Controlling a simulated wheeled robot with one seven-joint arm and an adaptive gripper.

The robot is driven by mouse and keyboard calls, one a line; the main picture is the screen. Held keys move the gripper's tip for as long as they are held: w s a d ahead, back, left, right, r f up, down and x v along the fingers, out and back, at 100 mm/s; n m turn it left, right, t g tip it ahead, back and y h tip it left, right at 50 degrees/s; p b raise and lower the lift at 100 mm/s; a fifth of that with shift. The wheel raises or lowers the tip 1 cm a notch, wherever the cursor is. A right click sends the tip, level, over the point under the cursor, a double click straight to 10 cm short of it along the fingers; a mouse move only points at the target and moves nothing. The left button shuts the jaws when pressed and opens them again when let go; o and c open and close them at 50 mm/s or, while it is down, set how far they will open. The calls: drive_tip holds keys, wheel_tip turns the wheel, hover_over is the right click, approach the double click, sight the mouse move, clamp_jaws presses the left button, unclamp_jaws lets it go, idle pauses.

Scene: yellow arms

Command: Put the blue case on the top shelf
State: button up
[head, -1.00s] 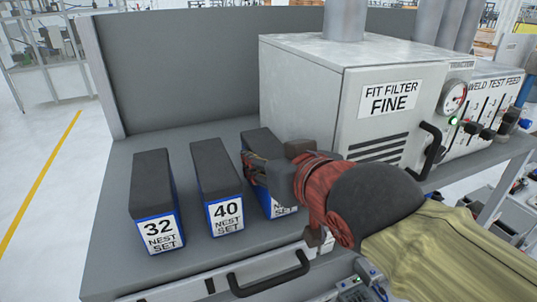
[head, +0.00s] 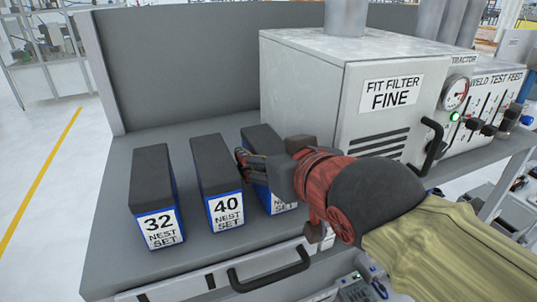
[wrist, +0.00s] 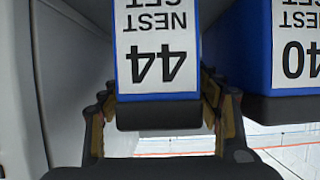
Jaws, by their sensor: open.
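Three blue cases with dark grey tops and white "NEST SET" labels stand upright in a row on the grey bench: 32 (head: 155,190), 40 (head: 218,180) and 44 (head: 262,140). The 44 case is the rightmost and is partly hidden by my gripper in the head view. My gripper (head: 252,165) is open at the 44 case. In the wrist view, which is upside down, its fingers (wrist: 157,105) lie on either side of the 44 case (wrist: 157,55). I cannot tell whether they touch it. No separate top shelf can be made out.
A grey "FIT FILTER FINE" cabinet (head: 390,95) with a black handle stands close right of the 44 case. The 40 case is close on the left. A grey back panel (head: 220,60) rises behind. A drawer handle (head: 268,272) juts from the bench front.

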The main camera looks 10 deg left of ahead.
drive_tip(key=shift+s+d+r, duration=0.1)
drive_tip(key=shift+r, duration=0.15)
drive_tip(key=b+v, duration=0.2)
drive_tip(key=v, duration=0.9)
drive_tip(key=shift+s+b, duration=0.3)
drive_tip(key=shift+b, duration=0.05)
drive_tip(key=shift+d, duration=0.15)
